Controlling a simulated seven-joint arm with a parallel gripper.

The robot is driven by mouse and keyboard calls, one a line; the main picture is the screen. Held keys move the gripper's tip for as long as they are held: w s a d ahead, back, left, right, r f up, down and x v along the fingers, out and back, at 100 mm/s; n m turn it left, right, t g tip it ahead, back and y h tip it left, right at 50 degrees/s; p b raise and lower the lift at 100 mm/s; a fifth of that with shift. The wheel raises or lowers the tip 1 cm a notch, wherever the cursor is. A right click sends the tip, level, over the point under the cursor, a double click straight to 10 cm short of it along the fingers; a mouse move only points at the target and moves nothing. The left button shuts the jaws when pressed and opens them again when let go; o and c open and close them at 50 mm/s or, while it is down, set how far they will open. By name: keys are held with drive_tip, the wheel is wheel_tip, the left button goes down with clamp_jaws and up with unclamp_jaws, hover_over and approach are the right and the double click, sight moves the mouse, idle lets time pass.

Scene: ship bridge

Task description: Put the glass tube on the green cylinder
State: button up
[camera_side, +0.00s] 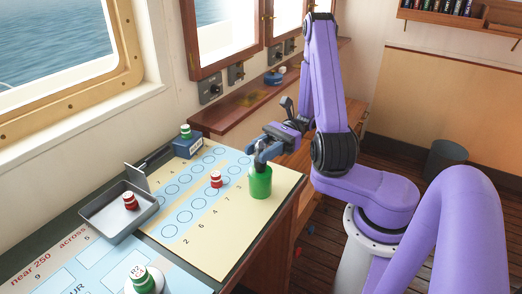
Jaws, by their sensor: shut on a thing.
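My gripper (262,152) points down at the right part of the cream chart sheet, with its fingers shut at the top of a shiny green upright cylinder (260,184). The cylinder has a paler upper rim and stands on or just above the sheet; I cannot tell which. The glass tube does not stand out clearly at this size. It seems to be between my fingers at the cylinder's top, but I cannot tell whether it is around the cylinder or only above it.
A red-and-white piece (215,179) stands left of the cylinder on the sheet. A metal tray (98,214) holds another red piece (130,201). A blue box (188,148) bears a small green piece (186,131). A green-and-white piece (141,279) stands at the front.

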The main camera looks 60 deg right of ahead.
drive_tip(key=shift+f, duration=0.15)
drive_tip(key=o, duration=1)
drive_tip(key=shift+o, duration=0.2)
drive_tip(key=shift+d, duration=0.25)
drive_tip(key=s+d, duration=0.2)
drive_tip(key=d, duration=0.9)
drive_tip(key=shift+s+d, duration=0.15)
drive_tip(key=shift+r, duration=0.2)
